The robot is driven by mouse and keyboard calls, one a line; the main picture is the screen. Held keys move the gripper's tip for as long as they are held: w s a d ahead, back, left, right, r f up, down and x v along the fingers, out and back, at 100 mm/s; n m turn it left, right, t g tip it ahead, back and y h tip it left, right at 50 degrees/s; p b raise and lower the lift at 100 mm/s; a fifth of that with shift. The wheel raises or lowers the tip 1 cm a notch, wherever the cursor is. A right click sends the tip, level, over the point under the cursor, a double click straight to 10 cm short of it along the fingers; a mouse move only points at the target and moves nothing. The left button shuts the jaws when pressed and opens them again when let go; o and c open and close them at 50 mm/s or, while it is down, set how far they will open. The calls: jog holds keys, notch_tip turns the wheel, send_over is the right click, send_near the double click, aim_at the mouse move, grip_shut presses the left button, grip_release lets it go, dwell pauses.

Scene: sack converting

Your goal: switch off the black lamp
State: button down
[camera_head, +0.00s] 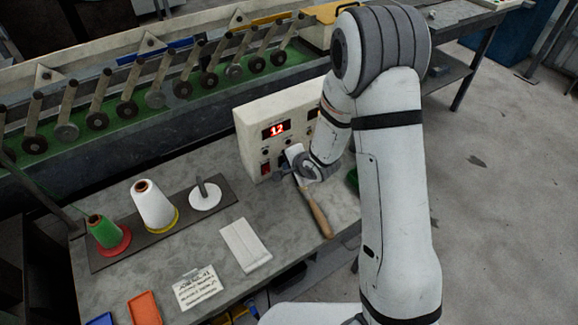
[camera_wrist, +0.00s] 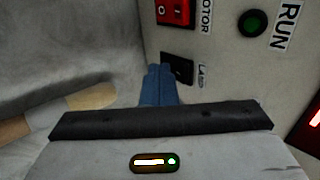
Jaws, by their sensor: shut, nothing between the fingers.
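The black lamp switch (camera_wrist: 179,69) is a small black rocker on the beige control box (camera_head: 248,137), with a partly hidden label starting "LA" beside it. My gripper (camera_wrist: 160,72) is shut, its blue fingertips right at the switch and covering part of its edge in the wrist view. I cannot tell whether they touch it or which way the rocker is tipped. In the head view my gripper and wrist hide the lamp switch.
The red MOTOR switch (camera_wrist: 175,11) and green RUN button (camera_wrist: 252,23) are close by on the panel. A wooden-handled tool (camera_head: 317,214) lies below my wrist. Thread cones (camera_head: 154,207) stand left on the bench. A red display (camera_head: 276,129) reads 12.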

jog(key=shift+r, duration=0.15)
jog(key=shift+r+p, duration=0.7)
jog(key=shift+p, duration=0.2)
jog(key=s+d, duration=0.1)
jog(key=s+d+r, duration=0.1)
jog(key=s, duration=0.1)
jog(key=shift+s+d+p, duration=0.25)
jog(key=shift+d+p, duration=0.15)
jog(key=v, duration=0.9)
jog(key=shift+s+a+r, duration=0.1)
jog(key=shift+r, duration=0.05)
